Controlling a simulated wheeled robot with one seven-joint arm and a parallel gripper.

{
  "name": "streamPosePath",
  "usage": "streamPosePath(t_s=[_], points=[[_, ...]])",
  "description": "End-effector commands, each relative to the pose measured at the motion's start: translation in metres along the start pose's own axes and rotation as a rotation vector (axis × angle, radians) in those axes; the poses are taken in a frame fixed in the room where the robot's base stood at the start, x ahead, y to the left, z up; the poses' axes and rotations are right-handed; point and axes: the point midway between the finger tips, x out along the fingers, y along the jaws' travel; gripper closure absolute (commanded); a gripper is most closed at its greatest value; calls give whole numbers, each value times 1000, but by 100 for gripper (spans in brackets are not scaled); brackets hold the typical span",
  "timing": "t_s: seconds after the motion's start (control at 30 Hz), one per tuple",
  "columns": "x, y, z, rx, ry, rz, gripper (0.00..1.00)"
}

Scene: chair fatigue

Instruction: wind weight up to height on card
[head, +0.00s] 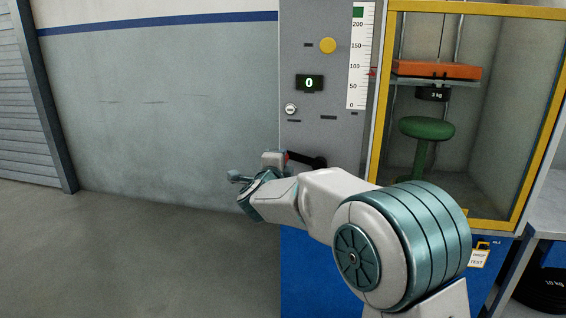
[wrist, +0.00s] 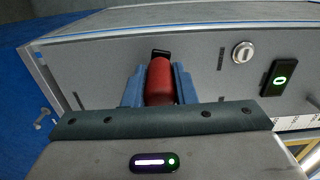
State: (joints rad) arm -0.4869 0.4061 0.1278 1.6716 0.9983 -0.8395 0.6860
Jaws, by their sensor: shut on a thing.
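My gripper (wrist: 159,76) is shut on the red crank handle (wrist: 160,88), with one blue finger on each side. In the head view my gripper (head: 273,162) is at the panel's left edge, and the black crank arm (head: 306,161) extends right from it. An orange carriage (head: 437,70) hangs in the yellow-framed cage with a dark "3 kg" weight (head: 432,94) under it. A green stool (head: 427,128) stands below, apart from the weight. The red pointer (head: 372,72) is between 50 and 100 on the white scale (head: 357,60), nearer 100. The card (head: 479,258) has a small "drop test" heading; its height is unreadable.
The grey panel (head: 310,130) carries a yellow button (head: 328,46), a display reading 0 (head: 309,83) and a round white knob (head: 291,109). A bench (head: 546,205) with dark weights beneath is at the right. The floor at the left is clear.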

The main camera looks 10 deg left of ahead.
Motion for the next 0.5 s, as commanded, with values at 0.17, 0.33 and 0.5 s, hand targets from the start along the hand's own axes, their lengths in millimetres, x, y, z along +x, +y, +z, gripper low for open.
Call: streamPosePath(t_s=[0.17, 0.33, 0.5], points=[[0, -5, 1, 3, -2, -7, 54], [1, -3, -2, 1, 2, -4, 54], [-5, -2, -2, 0, 3, -3, 54]])
